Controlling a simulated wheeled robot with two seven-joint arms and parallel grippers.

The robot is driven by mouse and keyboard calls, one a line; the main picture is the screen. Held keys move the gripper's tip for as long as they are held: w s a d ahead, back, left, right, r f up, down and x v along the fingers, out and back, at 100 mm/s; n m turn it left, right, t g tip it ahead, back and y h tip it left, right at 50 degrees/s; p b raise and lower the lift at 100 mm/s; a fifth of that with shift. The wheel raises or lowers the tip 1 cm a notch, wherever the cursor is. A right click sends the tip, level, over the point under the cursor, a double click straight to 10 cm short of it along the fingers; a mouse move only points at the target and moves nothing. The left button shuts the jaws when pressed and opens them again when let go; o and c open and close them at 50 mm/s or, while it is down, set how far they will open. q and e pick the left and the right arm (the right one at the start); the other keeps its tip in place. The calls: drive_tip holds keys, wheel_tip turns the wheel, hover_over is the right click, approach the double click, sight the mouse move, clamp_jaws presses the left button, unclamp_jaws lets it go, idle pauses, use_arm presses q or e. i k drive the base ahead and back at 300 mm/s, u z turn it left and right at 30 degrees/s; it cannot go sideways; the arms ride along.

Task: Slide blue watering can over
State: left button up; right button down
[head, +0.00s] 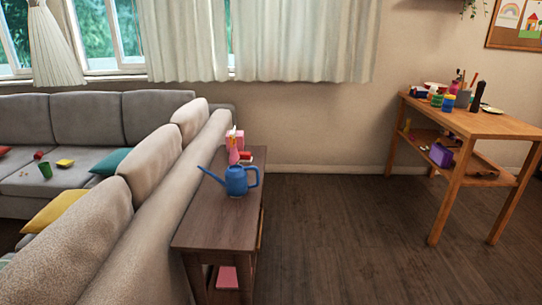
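A blue watering can (237,181) stands upright on a dark wooden console table (213,227) behind the sofa. Its thin spout points left and up, and its handle is on the right. Pink and white items stand on the table behind it. Neither of my grippers is in the head view.
A grey sofa (165,215) runs along the left side of the console table. A wooden craft table (475,122) with jars and small items stands at the right by the wall. The dark wood floor (340,235) between the two tables is clear.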

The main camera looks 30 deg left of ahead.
sight(235, 184)
drive_tip(key=i, duration=3.05)
drive_tip(key=u, duration=2.65)
